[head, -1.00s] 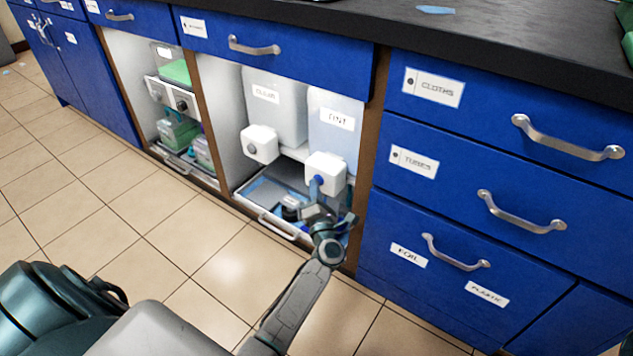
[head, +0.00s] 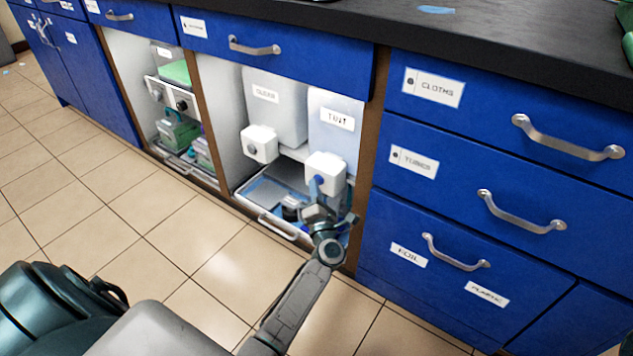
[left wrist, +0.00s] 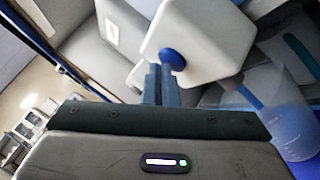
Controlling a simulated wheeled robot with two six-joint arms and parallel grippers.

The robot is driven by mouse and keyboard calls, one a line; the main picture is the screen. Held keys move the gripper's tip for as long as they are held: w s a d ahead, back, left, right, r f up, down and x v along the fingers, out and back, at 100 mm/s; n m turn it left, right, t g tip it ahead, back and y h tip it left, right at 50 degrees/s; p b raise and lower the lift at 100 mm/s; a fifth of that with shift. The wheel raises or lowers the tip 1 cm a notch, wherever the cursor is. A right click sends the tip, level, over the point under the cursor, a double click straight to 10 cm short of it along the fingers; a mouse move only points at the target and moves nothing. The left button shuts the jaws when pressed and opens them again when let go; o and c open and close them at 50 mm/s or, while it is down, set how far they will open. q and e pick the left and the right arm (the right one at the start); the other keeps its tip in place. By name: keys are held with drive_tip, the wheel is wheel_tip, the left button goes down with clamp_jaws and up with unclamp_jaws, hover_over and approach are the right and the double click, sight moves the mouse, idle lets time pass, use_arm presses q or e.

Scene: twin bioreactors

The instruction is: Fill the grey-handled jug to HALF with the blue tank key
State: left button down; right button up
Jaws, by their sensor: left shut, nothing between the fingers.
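The blue tank key (left wrist: 174,59) sits on the face of a white valve block (left wrist: 205,35) under the right-hand tank. The key also shows in the head view (head: 319,181). My left gripper (left wrist: 161,80) is shut and empty, its fingertips right at the key; I cannot tell whether they touch it. In the head view the left gripper (head: 318,207) is just below the valve block. A translucent jug (left wrist: 277,108) stands at the right of the left wrist view, with blue in its lower part. Its handle cannot be made out. My right gripper is out of view.
The left-hand tank (head: 275,105) has its own white valve block (head: 259,144). A tray with a front handle (head: 278,227) lies below both tanks. Wooden uprights and blue drawers (head: 470,155) close in on the right. The tiled floor in front is clear.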

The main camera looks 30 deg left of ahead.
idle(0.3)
use_arm(q)
drive_tip(key=shift+s+p, duration=0.4)
drive_tip(key=shift+s, duration=0.5)
drive_tip(key=s, duration=0.1)
drive_tip(key=s+p, duration=0.1)
drive_tip(key=s, duration=0.3)
drive_tip(key=shift+a+p, duration=0.25)
drive_tip(key=shift+p, duration=0.05)
